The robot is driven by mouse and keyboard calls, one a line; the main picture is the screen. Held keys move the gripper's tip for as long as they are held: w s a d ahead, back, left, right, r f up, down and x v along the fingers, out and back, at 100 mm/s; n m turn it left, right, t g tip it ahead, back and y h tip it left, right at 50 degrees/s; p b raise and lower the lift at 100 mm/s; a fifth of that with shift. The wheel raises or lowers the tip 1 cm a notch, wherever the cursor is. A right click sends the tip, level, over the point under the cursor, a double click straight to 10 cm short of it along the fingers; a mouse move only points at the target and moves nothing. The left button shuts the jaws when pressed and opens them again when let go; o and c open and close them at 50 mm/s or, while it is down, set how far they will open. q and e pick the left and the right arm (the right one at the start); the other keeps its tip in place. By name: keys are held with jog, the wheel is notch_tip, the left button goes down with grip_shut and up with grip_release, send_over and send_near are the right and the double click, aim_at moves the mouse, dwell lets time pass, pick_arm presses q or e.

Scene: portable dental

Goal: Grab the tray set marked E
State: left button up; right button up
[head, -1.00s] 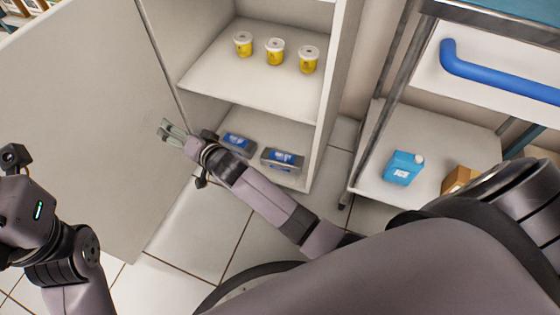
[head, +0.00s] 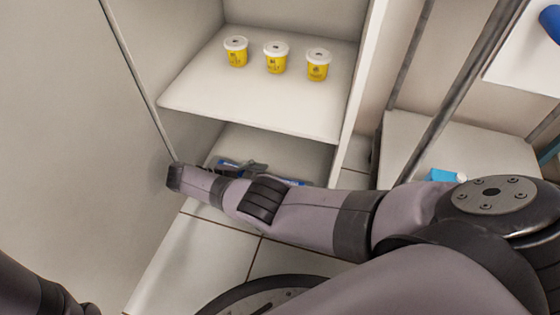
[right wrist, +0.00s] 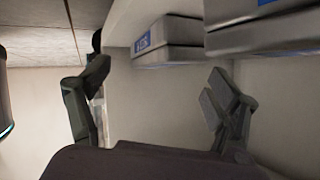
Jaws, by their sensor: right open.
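Two grey tray sets with blue labels lie on the cabinet's lower shelf. In the head view my right arm mostly hides them; parts of the left tray set (head: 230,164) and the right tray set (head: 295,181) show. In the right wrist view, one tray set (right wrist: 167,42) is at top centre and another (right wrist: 265,35) at top right, cut by the edge. I cannot read a letter E on either. My right gripper (right wrist: 158,80) is open and empty, its fingers spread and apart from the tray sets. My left gripper is out of view.
Three yellow tubs with white lids (head: 276,57) stand on the upper shelf (head: 250,105). The cabinet's side wall (head: 355,90) bounds the shelves on the right. A metal-framed cart (head: 410,130) with a blue container (head: 441,175) stands to the right.

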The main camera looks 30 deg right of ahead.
aim_at(302, 183)
jog(key=shift+w+d+f, duration=0.1)
jog(key=shift+d+f, duration=0.05)
jog(key=shift+d+m, duration=0.3)
jog(key=x, duration=0.6)
jog(key=shift+s+d, duration=0.3)
jog(key=shift+s, duration=0.05)
jog(key=shift+c, duration=0.4)
jog(key=c, duration=1.4)
jog(key=shift+s, duration=0.1)
